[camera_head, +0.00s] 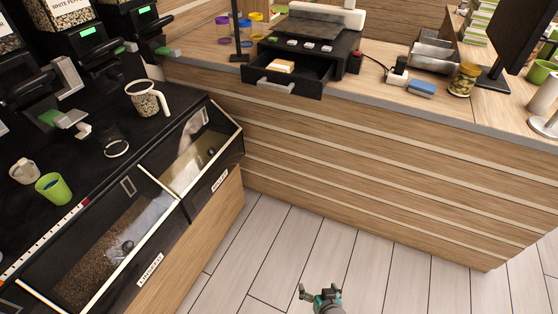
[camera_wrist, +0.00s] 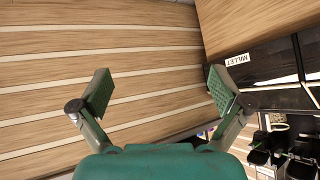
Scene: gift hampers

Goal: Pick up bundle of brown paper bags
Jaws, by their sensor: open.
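A small tan and cream stack (camera_head: 281,66), which looks like the bundle of brown paper bags, lies in an open black drawer (camera_head: 303,76). My gripper (camera_head: 320,292) is at the bottom of the head view, above the floor and well apart from the drawer. In the wrist view my gripper (camera_wrist: 161,90) has its two green pads spread wide with nothing between them. The wrist view faces the slatted counter front (camera_wrist: 100,60), and the bundle does not show there.
The counter (camera_head: 350,150) runs across the back. Black bins (camera_head: 198,150) of grain, one labelled MILLET, stand at the left. A clear jug (camera_head: 148,98) and a green cup (camera_head: 53,188) are above them. A blue block (camera_head: 421,88) is right of the drawer. The floor (camera_head: 310,245) is clear.

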